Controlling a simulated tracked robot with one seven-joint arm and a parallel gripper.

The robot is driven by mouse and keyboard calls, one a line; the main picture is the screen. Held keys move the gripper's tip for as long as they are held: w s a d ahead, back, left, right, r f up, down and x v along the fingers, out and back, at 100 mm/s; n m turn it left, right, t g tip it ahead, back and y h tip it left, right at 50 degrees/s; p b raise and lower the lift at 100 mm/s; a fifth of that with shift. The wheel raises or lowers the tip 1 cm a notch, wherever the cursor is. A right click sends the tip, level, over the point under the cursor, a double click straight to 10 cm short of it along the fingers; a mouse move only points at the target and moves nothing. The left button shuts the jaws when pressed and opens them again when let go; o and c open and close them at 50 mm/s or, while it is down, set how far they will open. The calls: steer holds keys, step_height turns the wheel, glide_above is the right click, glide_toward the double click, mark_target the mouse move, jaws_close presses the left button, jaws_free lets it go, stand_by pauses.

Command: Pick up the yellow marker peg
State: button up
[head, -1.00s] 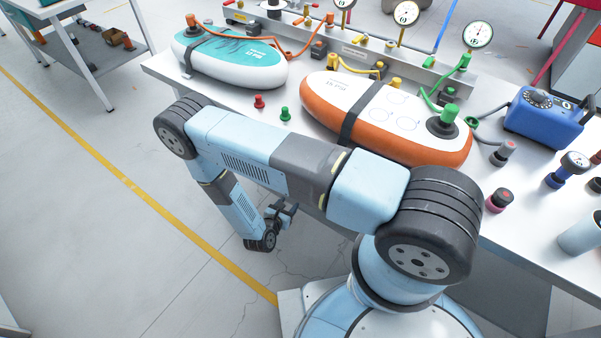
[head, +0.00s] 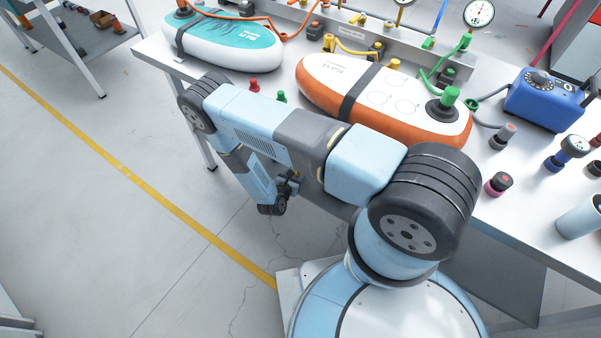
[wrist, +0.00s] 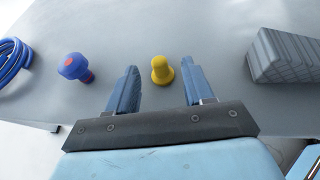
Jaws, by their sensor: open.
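The yellow marker peg (wrist: 162,70) stands on the grey surface in the wrist view, with a round knob end and a wider collar. My gripper (wrist: 160,66) is open, and its two blue-grey fingers appear on either side of the peg with gaps to both. The peg looks a little nearer the right finger. I cannot tell how far the fingertips are above or short of it. In the head view my gripper (head: 288,186) is by the bench's front edge, partly covered by my arm. The peg is not clearly visible there.
In the wrist view a blue peg (wrist: 74,67) stands left, beside a coiled blue hose (wrist: 14,60); a grey ridged block (wrist: 284,55) lies right. In the head view, red (head: 254,85) and green (head: 282,96) pegs stand before the orange-edged board (head: 317,92).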

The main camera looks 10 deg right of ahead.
steer(key=shift+f+x, duration=0.1)
steer(key=shift+x, duration=1.05)
steer(key=shift+f+x, duration=0.15)
steer(key=shift+x, duration=1)
steer(key=shift+a, duration=0.15)
jaws_close()
